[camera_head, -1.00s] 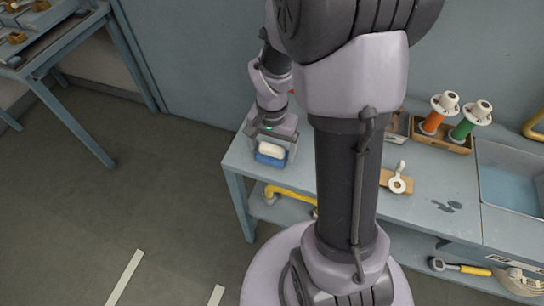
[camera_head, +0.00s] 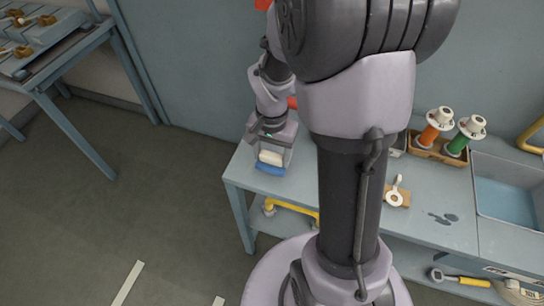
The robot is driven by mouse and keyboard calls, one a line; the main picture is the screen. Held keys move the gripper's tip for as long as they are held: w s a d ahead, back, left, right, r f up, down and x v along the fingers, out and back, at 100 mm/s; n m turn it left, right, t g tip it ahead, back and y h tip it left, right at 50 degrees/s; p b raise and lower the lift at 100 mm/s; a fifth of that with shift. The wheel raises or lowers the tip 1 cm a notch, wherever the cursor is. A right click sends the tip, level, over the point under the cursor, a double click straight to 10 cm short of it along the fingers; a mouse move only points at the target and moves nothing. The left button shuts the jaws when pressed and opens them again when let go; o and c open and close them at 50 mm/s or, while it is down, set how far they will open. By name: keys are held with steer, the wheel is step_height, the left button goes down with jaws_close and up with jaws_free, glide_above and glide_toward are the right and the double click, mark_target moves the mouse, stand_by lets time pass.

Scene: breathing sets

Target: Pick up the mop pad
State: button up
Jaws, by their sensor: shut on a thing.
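The mop pad (camera_head: 271,168) is a small block with a white upper part and a blue lower part. It is at the left end of the blue-grey workbench (camera_head: 415,217). My gripper (camera_head: 271,152) is above it, pointing down, and is shut on it. The fingers are small here and partly hidden by the pad. I cannot tell whether the pad touches the bench top or is held just above it.
My own arm hides the middle of the bench. A yellow pipe (camera_head: 293,211) lies on the lower shelf. Open floor is at left.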

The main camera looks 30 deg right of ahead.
steer(key=s+d, duration=0.1)
steer(key=s, duration=0.4)
steer(key=s+d, duration=0.2)
steer(key=s, duration=0.2)
steer(key=s+d+r+b, duration=0.1)
steer(key=s, duration=0.4)
steer(key=shift+s+d+r, duration=0.1)
steer(key=shift+s+d, duration=0.15)
steer(key=shift+s, duration=0.05)
steer(key=shift+s+r, duration=0.15)
steer(key=shift+s, duration=0.15)
steer(key=shift+s+r, duration=0.1)
steer(key=shift+r, duration=0.15)
